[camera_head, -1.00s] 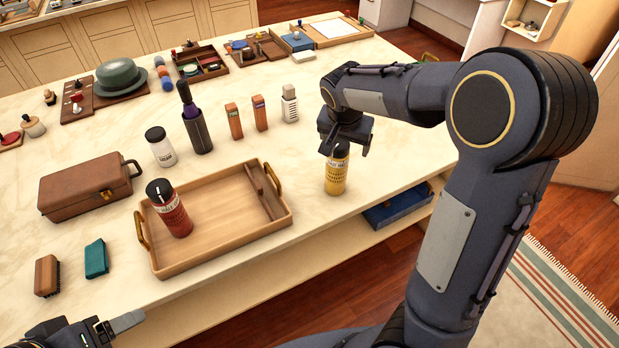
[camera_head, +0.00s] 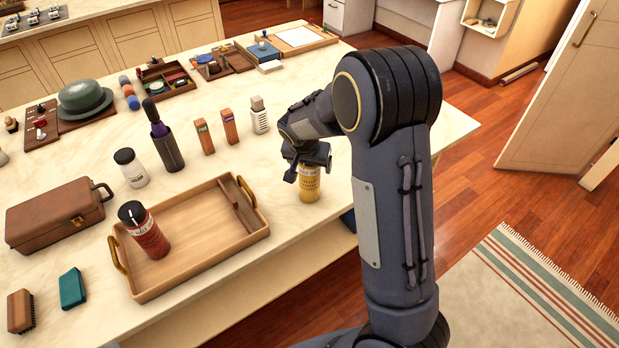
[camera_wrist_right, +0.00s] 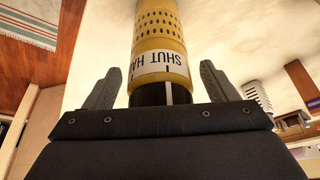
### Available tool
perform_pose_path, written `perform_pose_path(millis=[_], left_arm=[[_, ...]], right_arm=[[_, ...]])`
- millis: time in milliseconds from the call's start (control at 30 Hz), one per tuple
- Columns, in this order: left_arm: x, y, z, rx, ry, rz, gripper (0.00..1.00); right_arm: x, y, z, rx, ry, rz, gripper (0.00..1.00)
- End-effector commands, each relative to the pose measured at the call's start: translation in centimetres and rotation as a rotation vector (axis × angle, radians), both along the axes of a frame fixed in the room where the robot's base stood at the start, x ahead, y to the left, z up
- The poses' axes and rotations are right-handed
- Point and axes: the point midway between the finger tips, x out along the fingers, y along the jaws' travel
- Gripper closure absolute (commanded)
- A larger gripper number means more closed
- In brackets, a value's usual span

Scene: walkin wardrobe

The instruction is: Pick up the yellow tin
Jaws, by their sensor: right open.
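The yellow tin (camera_head: 309,184) stands upright on the pale stone counter, to the right of the wooden tray. My right gripper (camera_head: 307,172) is over its top, and the gripper hides the tin's dark cap in the head view. The fingers are open, with a gap on each side of the tin. My left gripper is not in view.
The wooden tray (camera_head: 198,268) holds a red tin (camera_head: 146,232). A white jar (camera_head: 131,168), a dark bottle (camera_head: 164,140), two orange boxes and a white bottle (camera_head: 259,115) stand behind it. The counter's front edge is close to the yellow tin.

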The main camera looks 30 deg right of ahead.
Motion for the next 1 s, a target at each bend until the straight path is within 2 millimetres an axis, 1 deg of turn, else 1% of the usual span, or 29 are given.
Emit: perform_pose_path(millis=[100,633,867,1000], left_arm=[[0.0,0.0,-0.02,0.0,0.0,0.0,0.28],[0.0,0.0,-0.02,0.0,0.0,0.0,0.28],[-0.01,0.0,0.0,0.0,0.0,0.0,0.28],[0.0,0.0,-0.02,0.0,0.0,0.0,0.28]], right_arm=[[0.0,0.03,0.02,0.0,0.0,0.0,0.21],[-0.01,0.04,0.05,0.0,0.0,0.0,0.9],[0.03,0.04,0.15,0.0,-0.001,0.0,0.9],[0.07,0.04,0.74,0.0,-0.001,0.0,0.9]])
